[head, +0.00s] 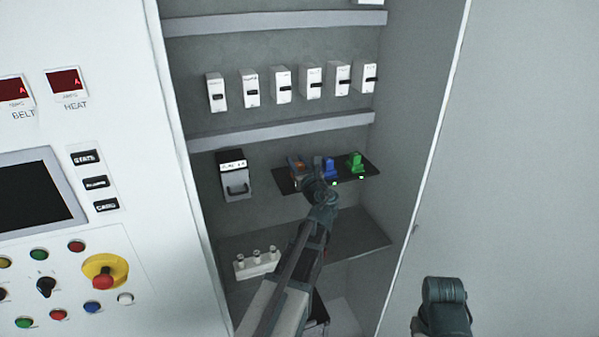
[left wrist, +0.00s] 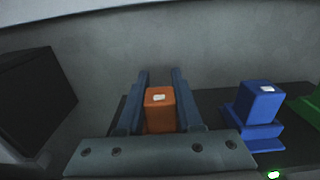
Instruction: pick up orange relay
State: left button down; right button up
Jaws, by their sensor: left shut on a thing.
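The orange relay (left wrist: 159,112) stands between the two fingers of my left gripper (left wrist: 160,82) in the left wrist view. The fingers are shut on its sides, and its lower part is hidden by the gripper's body. In the head view my left gripper (head: 308,174) reaches into the cabinet at the left end of a dark shelf (head: 283,183), and it mostly hides the orange relay. A blue relay (left wrist: 258,105) stands just right of the gripper and also shows in the head view (head: 330,168). My right gripper is not clearly in view.
A green relay (head: 355,162) stands right of the blue one. A row of white breakers (head: 281,85) hangs above. A lower shelf (head: 350,236) holds a white block with several knobs (head: 257,263).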

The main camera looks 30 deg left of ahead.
pick_arm(q)
jog(key=shift+r+p, duration=0.45)
jog(key=shift+p, duration=0.05)
notch_tip(320, 180, up, 3)
jog(key=p, duration=0.2)
jog(key=shift+f+p, duration=0.1)
jog(key=shift+p, duration=0.3)
jog(key=s+d, duration=0.3)
jog(key=d, duration=0.4)
jog(key=s+d+r+p, duration=0.1)
jog(key=s+d, duration=0.2)
jog(key=d, duration=0.5)
jog(key=shift+r, duration=0.15)
